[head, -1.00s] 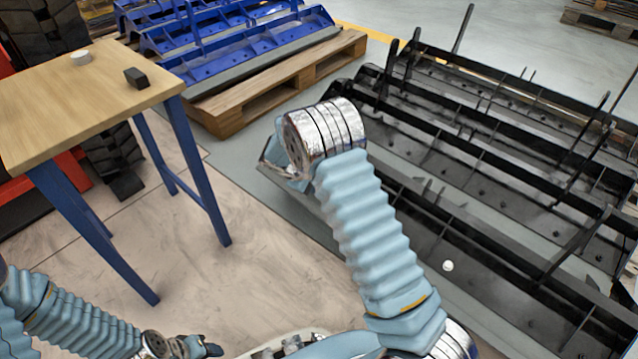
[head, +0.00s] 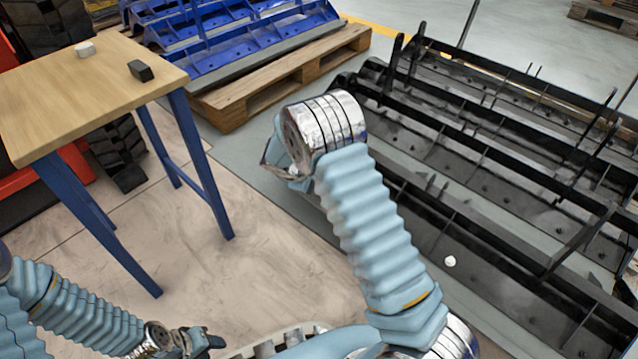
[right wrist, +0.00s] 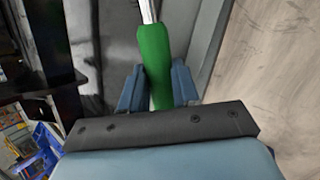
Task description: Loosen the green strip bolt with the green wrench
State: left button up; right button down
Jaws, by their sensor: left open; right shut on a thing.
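My right gripper (right wrist: 158,90) is shut on the green handle (right wrist: 154,60) of the green wrench in the right wrist view. The wrench's bright metal shaft (right wrist: 147,10) runs out of the top of that view, so its head is hidden. In the head view my right arm's wrist covers most of the right gripper and the wrench. My left gripper (head: 208,342) is open and empty at the lower left of the head view. I cannot make out the green strip bolt in either view.
Black metal carriers (head: 500,200) fill the right side, with a small white round thing (head: 450,261) at one. Blue carriers (head: 250,45) rest on a wooden pallet (head: 285,85) behind. A table (head: 70,100) at left bears a white piece (head: 85,49) and a black block (head: 141,70).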

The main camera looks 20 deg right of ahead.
jog(key=shift+s+a+f+n, duration=0.15)
jog(key=shift+s+a+n, duration=0.25)
jog(key=shift+s+a, duration=0.1)
jog(key=shift+s+a+f+n+t, duration=0.2)
jog(key=shift+s+a+n+t, duration=0.1)
jog(key=shift+s+a+n, duration=0.25)
jog(key=shift+d, duration=0.15)
jog(key=shift+w, duration=0.1)
jog(key=shift+w+d, duration=0.2)
dwell(0.3)
jog(key=shift+r, duration=0.2)
